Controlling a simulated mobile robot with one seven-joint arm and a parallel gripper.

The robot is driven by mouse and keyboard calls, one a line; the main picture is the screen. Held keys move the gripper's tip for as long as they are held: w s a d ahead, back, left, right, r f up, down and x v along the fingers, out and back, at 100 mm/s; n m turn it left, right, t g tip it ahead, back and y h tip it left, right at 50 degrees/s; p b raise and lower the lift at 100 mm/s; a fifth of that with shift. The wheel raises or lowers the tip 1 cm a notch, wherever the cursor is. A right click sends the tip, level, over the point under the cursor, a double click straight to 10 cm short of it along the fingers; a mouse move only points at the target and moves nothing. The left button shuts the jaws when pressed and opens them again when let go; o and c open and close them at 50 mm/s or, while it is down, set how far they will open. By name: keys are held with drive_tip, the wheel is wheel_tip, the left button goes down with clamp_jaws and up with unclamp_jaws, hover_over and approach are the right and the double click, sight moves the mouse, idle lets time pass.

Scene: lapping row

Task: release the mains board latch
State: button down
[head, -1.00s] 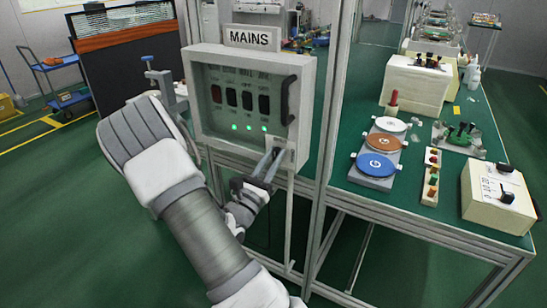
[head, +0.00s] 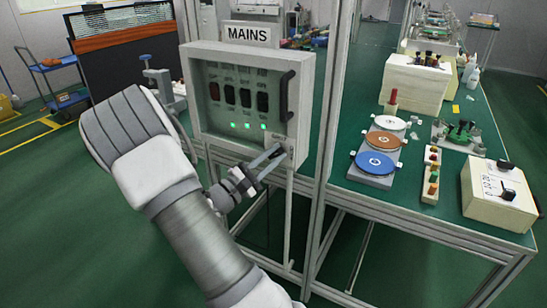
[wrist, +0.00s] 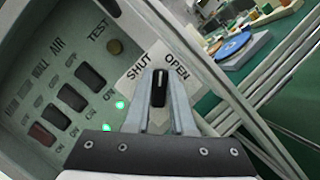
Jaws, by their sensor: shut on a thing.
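The mains board (head: 203,134) is a pale grey cabinet under a MAINS sign, with a row of dark switches and green lights. Its latch (wrist: 159,86) is a small black knob with a white line, low at the board's right edge. In the wrist view the line points between the words SHUT and OPEN on the white label (wrist: 140,73). My gripper (head: 276,154) is at this corner, its fingers on either side of the knob and shut on it. The cover is closed.
A black handle (head: 287,96) stands out above the latch. An aluminium frame post (head: 326,130) rises just right of the board. The green bench (head: 425,205) beyond holds coloured discs (head: 375,163) and a cream box (head: 497,194).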

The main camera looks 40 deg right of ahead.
drive_tip(key=m+b, duration=0.1)
drive_tip(key=m, duration=0.1)
drive_tip(key=m+g+y+b, duration=0.1)
drive_tip(key=m, duration=0.2)
drive_tip(key=shift+f+y, duration=0.2)
drive_tip(key=shift+y, duration=0.1)
drive_tip(key=shift+m+g+y+b, duration=0.5)
drive_tip(key=shift+m+b, duration=0.45)
drive_tip(key=shift+m, duration=0.75)
drive_tip(key=c, duration=0.8)
unclamp_jaws()
drive_tip(key=shift+o, duration=0.2)
drive_tip(key=a+p, duration=0.3)
drive_tip(key=a, duration=1.4)
drive_tip(key=shift+a, duration=0.25)
drive_tip(key=shift+s, duration=0.1)
